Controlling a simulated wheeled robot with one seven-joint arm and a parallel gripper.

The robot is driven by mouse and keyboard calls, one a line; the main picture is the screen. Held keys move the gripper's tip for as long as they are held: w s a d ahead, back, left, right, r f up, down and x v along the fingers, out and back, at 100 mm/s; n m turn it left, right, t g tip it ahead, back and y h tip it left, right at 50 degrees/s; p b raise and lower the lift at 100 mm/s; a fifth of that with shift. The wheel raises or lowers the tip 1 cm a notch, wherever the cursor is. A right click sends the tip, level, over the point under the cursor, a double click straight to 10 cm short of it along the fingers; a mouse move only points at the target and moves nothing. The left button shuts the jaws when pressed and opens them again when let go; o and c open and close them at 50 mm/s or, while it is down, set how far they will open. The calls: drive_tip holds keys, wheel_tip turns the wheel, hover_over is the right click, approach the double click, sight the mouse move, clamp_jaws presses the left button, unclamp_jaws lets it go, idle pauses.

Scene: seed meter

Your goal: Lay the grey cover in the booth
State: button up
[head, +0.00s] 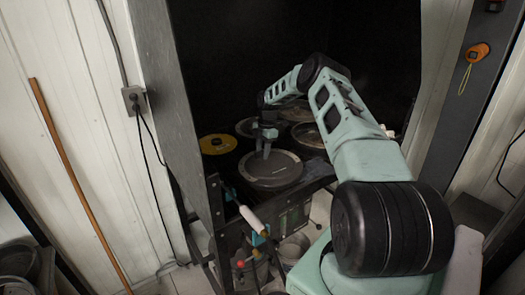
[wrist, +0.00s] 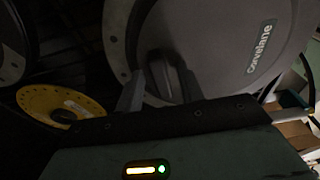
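The grey cover (head: 272,174) is a round disc near the front of the dark booth. It fills much of the wrist view (wrist: 225,60), with the word "corvelane" on it and a rim with holes at its left. A dark upright grip (wrist: 163,76) stands on it. My gripper (head: 263,152) reaches down over the cover. In the wrist view its two fingers (wrist: 160,88) stand on either side of the dark grip, close to it. I cannot tell whether they press on it, nor whether the cover rests on something or hangs just above.
A yellow disc (head: 217,144) lies left of the cover, with several dark round pieces behind (head: 308,134). The booth's left wall (head: 176,110) stands close by. A white-handled lever (head: 251,219) sticks out at the front, above buckets (head: 292,247).

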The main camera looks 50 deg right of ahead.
wheel_tip(320, 180, up, 12)
drive_tip(key=d+b, duration=0.1)
drive_tip(key=b, duration=0.3)
drive_tip(key=shift+s+d, duration=0.2)
drive_tip(key=shift+d, duration=0.15)
idle(0.3)
